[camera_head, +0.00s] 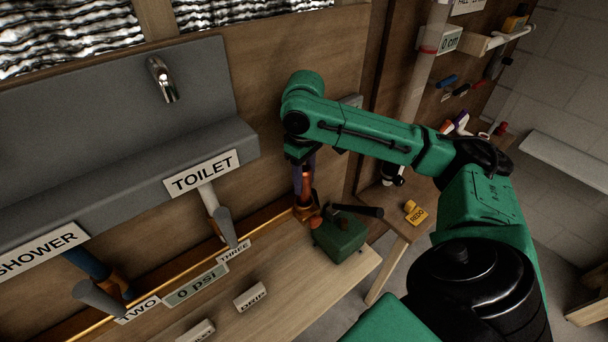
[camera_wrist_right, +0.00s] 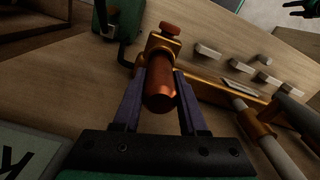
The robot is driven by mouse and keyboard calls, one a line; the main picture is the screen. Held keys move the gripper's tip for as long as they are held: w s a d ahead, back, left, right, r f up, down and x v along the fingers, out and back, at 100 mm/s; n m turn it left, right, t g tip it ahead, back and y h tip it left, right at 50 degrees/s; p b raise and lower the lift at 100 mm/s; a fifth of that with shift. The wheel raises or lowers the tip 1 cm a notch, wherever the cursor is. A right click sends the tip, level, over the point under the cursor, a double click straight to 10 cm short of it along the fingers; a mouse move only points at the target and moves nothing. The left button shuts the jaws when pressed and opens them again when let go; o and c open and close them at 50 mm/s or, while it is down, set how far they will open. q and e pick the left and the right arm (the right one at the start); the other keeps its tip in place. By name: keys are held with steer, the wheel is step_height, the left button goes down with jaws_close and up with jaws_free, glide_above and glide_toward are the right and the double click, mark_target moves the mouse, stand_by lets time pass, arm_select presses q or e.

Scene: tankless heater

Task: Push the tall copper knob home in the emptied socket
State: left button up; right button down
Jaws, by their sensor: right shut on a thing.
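The tall copper knob (camera_wrist_right: 161,88) is a reddish copper cylinder. In the right wrist view it stands between the two purple fingers of my right gripper (camera_wrist_right: 160,98), which is shut on it. In the head view the right gripper (camera_head: 304,177) reaches down from the green arm and the knob (camera_head: 306,184) shows partly between its fingers. Below it is a copper fitting (camera_head: 305,212) at the end of the copper pipe, by the wall. The knob is in line with this fitting. The socket's mouth is hidden, so I cannot tell how deep the knob sits.
A green box (camera_head: 340,238) with a dark handle stands close to the right of the fitting. The THREE valve (camera_head: 226,227) hangs to the left, under the TOILET sign (camera_head: 201,172). A gauge plate reading 0 psi (camera_head: 196,285) and small labelled blocks lie along the bench.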

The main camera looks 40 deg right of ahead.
mark_target(304, 169)
steer(key=shift+f, duration=0.9)
stand_by(0.6)
steer(key=shift+c, duration=1.8)
jaws_free()
step_height(304, 169, up, 6)
steer(key=shift+r+b, duration=0.15)
steer(key=shift+b, duration=0.25)
step_height(304, 169, up, 8)
steer(key=p, duration=0.3)
steer(key=shift+r, duration=0.2)
